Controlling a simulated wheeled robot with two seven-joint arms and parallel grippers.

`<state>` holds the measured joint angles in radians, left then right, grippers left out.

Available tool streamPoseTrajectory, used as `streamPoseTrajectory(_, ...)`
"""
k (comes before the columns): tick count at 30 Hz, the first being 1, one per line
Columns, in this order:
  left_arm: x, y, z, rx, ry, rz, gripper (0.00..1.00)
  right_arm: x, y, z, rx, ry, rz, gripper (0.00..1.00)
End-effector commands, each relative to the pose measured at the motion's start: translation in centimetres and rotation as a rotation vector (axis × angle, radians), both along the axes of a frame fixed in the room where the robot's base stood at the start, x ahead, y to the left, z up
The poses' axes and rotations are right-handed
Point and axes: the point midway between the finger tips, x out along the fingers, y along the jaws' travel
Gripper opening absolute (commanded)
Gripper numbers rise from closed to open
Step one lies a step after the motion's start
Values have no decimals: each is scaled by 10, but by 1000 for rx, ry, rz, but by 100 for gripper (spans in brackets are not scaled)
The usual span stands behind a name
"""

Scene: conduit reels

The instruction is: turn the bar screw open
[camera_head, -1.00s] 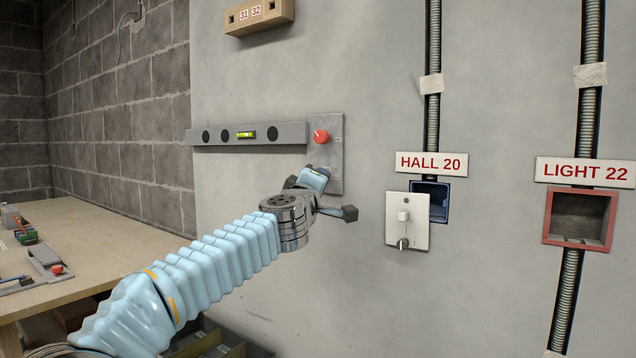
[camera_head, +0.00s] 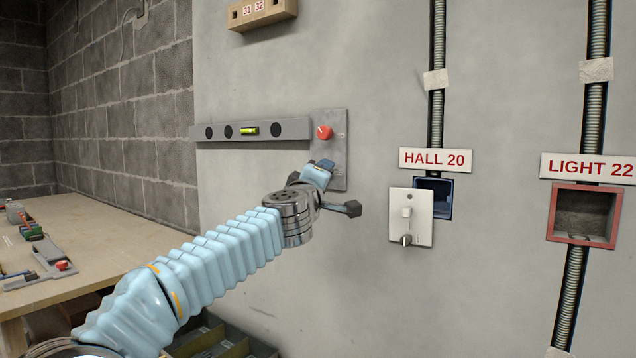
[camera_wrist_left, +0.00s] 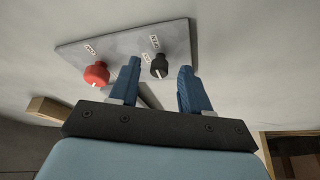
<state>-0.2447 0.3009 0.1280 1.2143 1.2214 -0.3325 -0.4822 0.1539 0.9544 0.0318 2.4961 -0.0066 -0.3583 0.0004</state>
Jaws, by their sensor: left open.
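A grey metal plate (camera_head: 337,118) is fixed to the wall at the right end of a grey bar with a level vial (camera_head: 249,131). A red knob (camera_head: 324,132) sits on its upper part; it also shows at the left in the left wrist view (camera_wrist_left: 96,73). A black knob (camera_wrist_left: 159,66) with a pale mark sits on the same plate; my gripper hides it in the head view. I cannot tell which knob is the bar screw. My left gripper (camera_head: 338,186) is open, its fingers (camera_wrist_left: 160,78) on either side of the black knob in the picture; contact is unclear. My right gripper is out of view.
A white switch plate (camera_head: 410,217) hangs beside a blue wall box (camera_head: 444,198) under the HALL 20 sign (camera_head: 435,160). A red-framed box (camera_head: 584,213) is further right. A workbench (camera_head: 95,240) with tools stands at the left.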

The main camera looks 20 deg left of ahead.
Motion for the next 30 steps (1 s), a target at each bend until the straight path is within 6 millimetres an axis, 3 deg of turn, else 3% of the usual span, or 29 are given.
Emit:
streamPoseTrajectory(5,-25,0,-6,-1,-2,-1,47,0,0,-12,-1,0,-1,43)
streamPoseTrajectory(12,-84,0,-15,0,-3,0,47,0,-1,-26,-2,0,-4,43)
streamPoseTrajectory(18,-120,-1,-20,-1,-2,0,47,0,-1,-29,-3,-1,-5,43)
streamPoseTrajectory(24,-134,-2,-22,0,-1,0,47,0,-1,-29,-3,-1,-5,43)
streamPoseTrajectory(30,-135,-2,-22,0,-1,0,47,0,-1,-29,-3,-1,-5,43)
